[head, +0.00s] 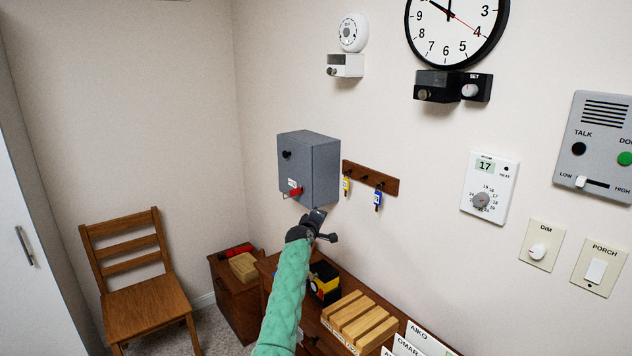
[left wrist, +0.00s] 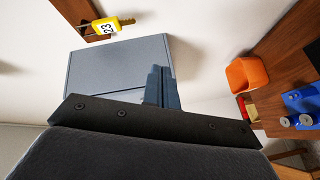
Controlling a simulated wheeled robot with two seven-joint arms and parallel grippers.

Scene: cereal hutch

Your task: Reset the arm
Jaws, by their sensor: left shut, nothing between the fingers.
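My left arm, in a green sleeve, reaches up from the bottom of the head view. Its left gripper (head: 317,216) is shut and empty, just below the grey wall box (head: 312,170). In the left wrist view the shut fingers (left wrist: 160,88) stand in front of the grey box (left wrist: 115,62); I cannot tell whether they touch it. The box has a black knob (head: 287,154) and a red lever (head: 295,192) on its front. My right gripper is not in view.
A key rack (head: 371,179) with yellow and blue tags hangs right of the box. A wooden cabinet (head: 268,269) below holds a slotted wooden block (head: 360,318) and other items. A wooden chair (head: 130,258) stands left. A thermostat (head: 490,187) and intercom (head: 597,140) are on the right wall.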

